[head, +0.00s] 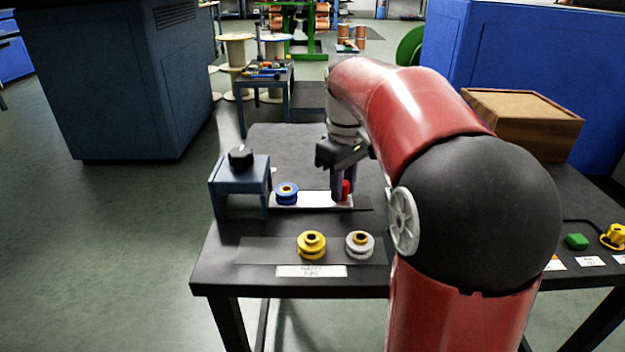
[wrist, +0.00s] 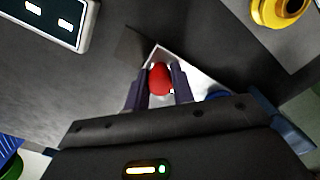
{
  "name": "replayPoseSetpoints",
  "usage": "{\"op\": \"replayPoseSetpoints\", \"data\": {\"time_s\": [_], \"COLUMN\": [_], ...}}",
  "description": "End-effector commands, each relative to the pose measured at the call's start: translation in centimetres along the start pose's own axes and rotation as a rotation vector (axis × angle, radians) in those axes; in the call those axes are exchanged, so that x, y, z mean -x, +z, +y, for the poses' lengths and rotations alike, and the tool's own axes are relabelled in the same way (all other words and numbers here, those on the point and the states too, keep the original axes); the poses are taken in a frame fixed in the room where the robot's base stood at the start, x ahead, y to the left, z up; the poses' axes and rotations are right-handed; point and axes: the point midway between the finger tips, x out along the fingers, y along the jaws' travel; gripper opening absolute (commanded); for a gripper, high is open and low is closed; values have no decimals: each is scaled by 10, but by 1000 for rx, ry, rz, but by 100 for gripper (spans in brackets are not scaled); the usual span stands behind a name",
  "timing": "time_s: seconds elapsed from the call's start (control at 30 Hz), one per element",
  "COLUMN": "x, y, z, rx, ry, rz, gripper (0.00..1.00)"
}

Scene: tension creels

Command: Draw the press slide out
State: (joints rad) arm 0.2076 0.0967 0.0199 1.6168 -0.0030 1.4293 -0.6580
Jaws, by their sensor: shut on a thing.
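The press (head: 228,180) is a blue-grey stand with a black knob on top, at the left of the dark table. Its white slide (head: 315,199) lies to the right of the press, with its left end close by the press. A blue pulley (head: 287,190) sits on the slide near the press. A red knob (head: 347,188) stands at the slide's right end. My gripper (head: 341,192) points down there, shut on the red knob. In the wrist view the knob (wrist: 160,79) sits between both dark fingers.
A yellow pulley (head: 311,245) and a silver-white pulley (head: 359,244) stand on a dark labelled strip in front. The table behind the slide is clear.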

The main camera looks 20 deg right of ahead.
Motion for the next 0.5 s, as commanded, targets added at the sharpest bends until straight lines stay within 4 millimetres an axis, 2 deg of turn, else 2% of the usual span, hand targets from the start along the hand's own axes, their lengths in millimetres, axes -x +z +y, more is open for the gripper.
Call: {"op": "replayPoseSetpoints", "data": {"time_s": [0.13,0.47,0.5], "x": [1,0,0], "y": [15,17,17], "z": [15,17,17], "rx": [-2,1,1], "ry": [0,1,1], "rz": [1,3,3], "gripper": [2,2,28]}}
